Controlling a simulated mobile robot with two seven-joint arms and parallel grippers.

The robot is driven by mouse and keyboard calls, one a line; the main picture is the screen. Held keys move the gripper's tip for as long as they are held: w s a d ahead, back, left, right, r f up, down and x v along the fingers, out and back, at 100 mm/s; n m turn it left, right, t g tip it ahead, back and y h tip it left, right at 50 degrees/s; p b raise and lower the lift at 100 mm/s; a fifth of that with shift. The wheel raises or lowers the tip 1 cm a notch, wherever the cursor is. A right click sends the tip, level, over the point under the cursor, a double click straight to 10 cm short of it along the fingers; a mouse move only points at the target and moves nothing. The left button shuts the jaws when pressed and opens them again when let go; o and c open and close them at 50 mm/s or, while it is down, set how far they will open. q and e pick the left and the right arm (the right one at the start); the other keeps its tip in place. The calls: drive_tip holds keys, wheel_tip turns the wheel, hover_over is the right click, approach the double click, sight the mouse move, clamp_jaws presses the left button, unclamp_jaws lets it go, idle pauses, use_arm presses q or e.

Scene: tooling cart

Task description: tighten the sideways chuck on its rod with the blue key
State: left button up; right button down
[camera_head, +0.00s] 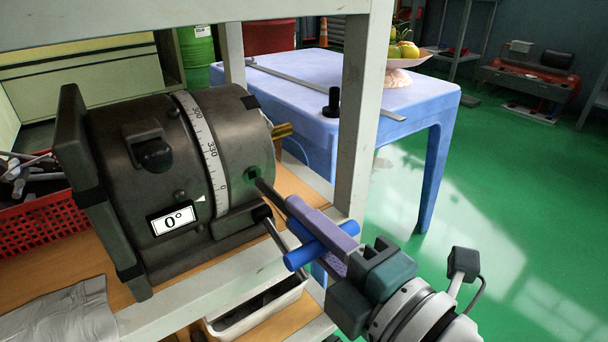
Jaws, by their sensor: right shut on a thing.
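The dark grey chuck (135,130) lies on its side on the cart's wooden shelf. Its white scale ring reads near 0, and a label on it shows 0°. A brass-coloured rod (283,130) sticks out of its right face. My right gripper (358,272) is shut on the key (325,222), which has a lavender body and a blue crossbar (310,250). The key's dark shaft points up-left to a green-tinted hole (253,175) in the chuck's side. Its tip is at the hole; I cannot tell how deep it sits. My left gripper is not in view.
A pale cart post (357,110) stands close behind the key. A red basket (50,215) of tools is at left, a grey cloth (65,318) at front left. A white bin (260,310) sits below. A blue table (420,95) stands behind; green floor at right is open.

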idle(0.4)
drive_tip(key=shift+w+a, duration=0.15)
drive_tip(key=shift+a, duration=0.05)
drive_tip(key=shift+w+a+r, duration=0.1)
drive_tip(key=shift+w+a, duration=0.05)
drive_tip(key=shift+w, duration=0.1)
drive_tip(key=shift+w+b, duration=0.1)
drive_tip(key=shift+b, duration=0.2)
drive_tip(key=shift+w+a+b, duration=0.3)
drive_tip(key=shift+w+a, duration=0.05)
drive_tip(key=shift+w, duration=0.2)
idle(0.5)
